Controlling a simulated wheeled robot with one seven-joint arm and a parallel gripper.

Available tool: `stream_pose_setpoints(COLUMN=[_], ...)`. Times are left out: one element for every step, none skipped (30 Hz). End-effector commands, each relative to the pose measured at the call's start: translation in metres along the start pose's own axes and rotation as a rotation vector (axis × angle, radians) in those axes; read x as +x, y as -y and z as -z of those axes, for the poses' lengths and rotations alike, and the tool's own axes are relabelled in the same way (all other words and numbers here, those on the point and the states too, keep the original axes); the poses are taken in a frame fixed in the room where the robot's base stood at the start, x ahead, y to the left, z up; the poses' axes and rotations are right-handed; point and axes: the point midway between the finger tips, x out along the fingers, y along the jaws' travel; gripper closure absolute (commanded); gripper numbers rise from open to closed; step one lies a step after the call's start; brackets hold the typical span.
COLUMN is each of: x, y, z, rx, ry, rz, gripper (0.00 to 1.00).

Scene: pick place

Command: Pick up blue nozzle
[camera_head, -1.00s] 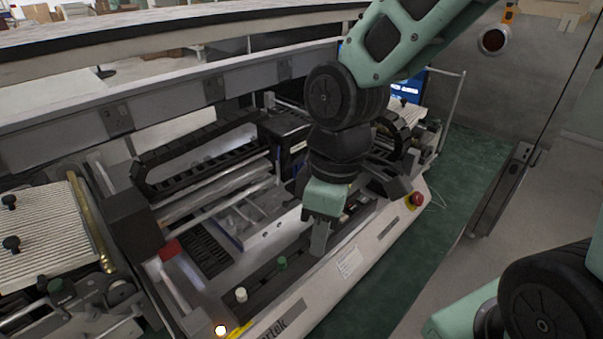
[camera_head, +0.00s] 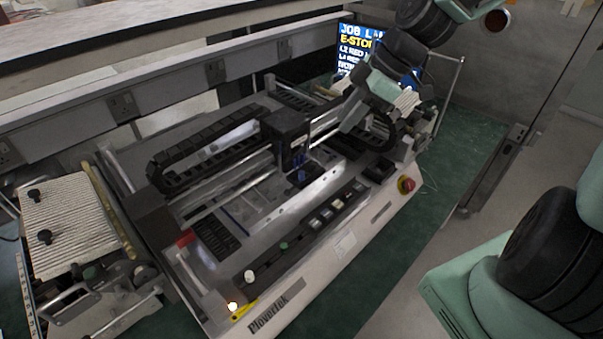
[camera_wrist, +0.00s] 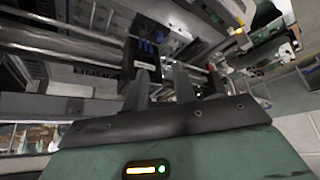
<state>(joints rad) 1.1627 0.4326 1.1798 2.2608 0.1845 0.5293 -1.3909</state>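Small blue parts that look like the blue nozzle (camera_head: 299,158) show low on the black machine head in the head view. They also show in the wrist view (camera_wrist: 147,46) as a small blue cluster on a black block, just beyond the fingertips. I cannot tell single nozzles apart. My gripper (camera_head: 351,112) is above the right part of the machine, to the right of the black head. In the wrist view its two dark fingers (camera_wrist: 162,70) are apart with nothing between them, and the blue cluster lies clear of them.
The black machine head (camera_head: 285,128) and its rails stand close to my gripper. A lit screen (camera_head: 357,45) is behind. A red emergency button (camera_head: 406,185) sits at the machine's right front corner. A ribbed feeder (camera_head: 65,220) is at left. Green floor is clear at right.

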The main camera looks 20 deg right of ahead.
Motion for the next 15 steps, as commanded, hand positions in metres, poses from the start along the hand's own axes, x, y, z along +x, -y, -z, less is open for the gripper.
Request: stream_pose_setpoints(x=[0.010, 0.015, 0.021, 0.026, 0.031, 0.037, 0.042, 0.047, 0.053, 0.058, 0.063, 0.069, 0.074, 0.078, 0.085], y=[0.002, 0.002, 0.002, 0.002, 0.002, 0.002, 0.002, 0.002, 0.002, 0.002, 0.002, 0.003, 0.002, 0.002, 0.002], z=[0.000, 0.000, 0.000, 0.001, 0.000, 0.000, 0.000, 0.000, 0.000, 0.001, 0.000, 0.000, 0.001, 0.001, 0.001], rx=[-0.002, -0.002, -0.001, -0.002, -0.002, -0.002, -0.002, -0.002, 0.000, 0.000, 0.000, 0.000, 0.000, 0.000, 0.000], ry=[0.000, 0.000, 0.000, 0.000, 0.000, 0.001, 0.001, 0.001, 0.001, 0.001, 0.001, 0.002, 0.001, 0.001, 0.001], rz=[0.006, 0.007, 0.006, 0.007, 0.007, 0.008, 0.007, 0.008, 0.007, 0.008, 0.008, 0.008, 0.008, 0.008, 0.008], gripper=[0.73, 0.73, 0.73, 0.73, 0.73, 0.73, 0.73, 0.73, 0.73, 0.73, 0.73, 0.73, 0.73, 0.73, 0.73])
